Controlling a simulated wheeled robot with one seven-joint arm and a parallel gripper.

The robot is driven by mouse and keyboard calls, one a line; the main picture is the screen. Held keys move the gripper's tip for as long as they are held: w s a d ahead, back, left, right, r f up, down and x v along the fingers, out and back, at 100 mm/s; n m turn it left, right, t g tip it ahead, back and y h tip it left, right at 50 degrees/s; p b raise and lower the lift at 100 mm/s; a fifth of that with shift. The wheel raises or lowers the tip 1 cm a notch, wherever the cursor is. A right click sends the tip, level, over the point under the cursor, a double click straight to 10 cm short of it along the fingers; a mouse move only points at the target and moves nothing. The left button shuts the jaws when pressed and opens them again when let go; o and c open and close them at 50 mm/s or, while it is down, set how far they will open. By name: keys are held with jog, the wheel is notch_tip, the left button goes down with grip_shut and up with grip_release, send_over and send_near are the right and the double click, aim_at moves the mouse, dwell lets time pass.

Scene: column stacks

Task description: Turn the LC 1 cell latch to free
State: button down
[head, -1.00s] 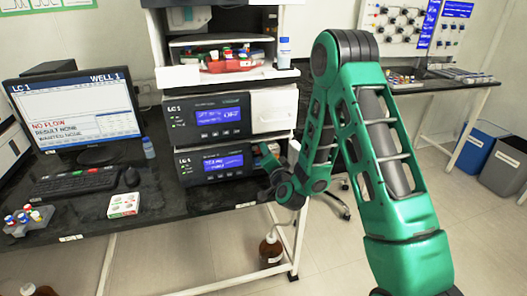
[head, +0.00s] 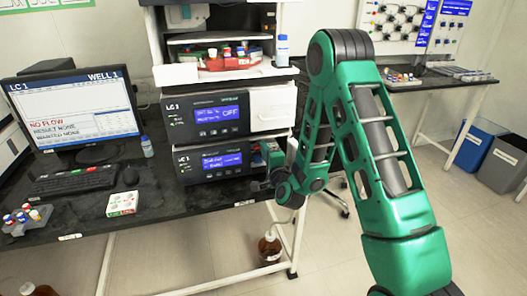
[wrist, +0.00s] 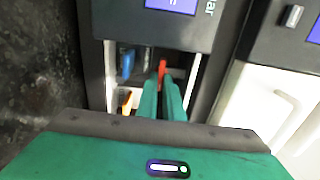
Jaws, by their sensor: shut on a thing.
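The LC 1 stack stands on the bench, with an upper LC 1 module (head: 207,118) and a lower LC 1 module (head: 212,162). In the wrist view, a small red lever (wrist: 162,69), apparently the cell latch, stands in an open bay of a module. My gripper (wrist: 162,88) reaches into this bay, with its two green fingers closed around the lower part of the lever. In the head view my gripper is at the right side of the lower module, and its fingertips are hard to make out. The fingers hide the lever's base.
In the bay, a blue part (wrist: 127,64) is left of the lever and an orange part (wrist: 126,102) is below it. A monitor (head: 72,112) reads NO FLOW. A brown bottle (head: 269,248) stands below the bench.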

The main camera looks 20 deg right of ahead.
jog(key=shift+a+f, duration=0.1)
jog(key=shift+a, duration=0.15)
jog(key=c, duration=1.9)
grip_release()
jog(key=shift+c, duration=0.2)
jog(key=shift+o, duration=0.2)
jog(key=shift+d, duration=0.1)
jog(key=shift+s, duration=0.15)
